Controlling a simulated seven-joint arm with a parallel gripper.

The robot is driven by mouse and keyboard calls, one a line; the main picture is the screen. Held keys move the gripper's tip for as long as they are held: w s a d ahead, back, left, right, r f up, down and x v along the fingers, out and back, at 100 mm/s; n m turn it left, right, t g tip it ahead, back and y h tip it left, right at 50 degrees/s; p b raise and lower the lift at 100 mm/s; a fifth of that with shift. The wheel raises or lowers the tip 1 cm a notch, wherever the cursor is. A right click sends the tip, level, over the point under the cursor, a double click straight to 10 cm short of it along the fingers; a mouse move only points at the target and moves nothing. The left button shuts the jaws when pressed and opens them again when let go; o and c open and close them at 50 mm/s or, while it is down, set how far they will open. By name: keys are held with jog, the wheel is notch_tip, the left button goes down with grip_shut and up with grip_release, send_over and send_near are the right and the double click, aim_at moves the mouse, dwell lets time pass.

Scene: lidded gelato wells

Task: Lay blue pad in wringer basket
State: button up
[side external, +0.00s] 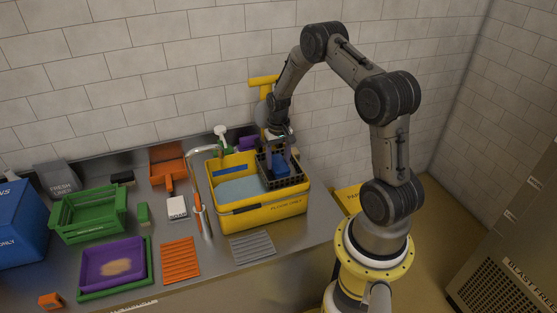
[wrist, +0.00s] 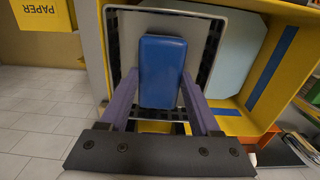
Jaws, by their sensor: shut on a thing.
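My gripper (side external: 279,158) reaches down over the black wringer basket (side external: 286,183) at the right end of the yellow bucket (side external: 262,212). In the wrist view, my gripper's two purple fingers (wrist: 160,78) are shut on the blue pad (wrist: 163,60), one on each side. The pad is a rounded block over the pale floor of the basket, inside its dark lattice walls (wrist: 113,45). In the side view, the pad (side external: 279,170) shows partly between the fingers, at the basket's mouth. I cannot tell whether it touches the basket floor.
Pale blue water (side external: 238,190) fills the bucket's left part. A spray bottle (side external: 221,138) and a curved metal tap (side external: 200,152) stand close by. A green crate (side external: 88,215), purple tray (side external: 112,262) and orange ribbed mat (side external: 180,259) lie left. A grey ribbed mat (side external: 253,247) lies in front.

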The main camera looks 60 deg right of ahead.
jog(key=shift+f, duration=0.35)
jog(key=o, duration=1.4)
notch_tip(320, 180, up, 14)
jog(key=shift+f, duration=0.1)
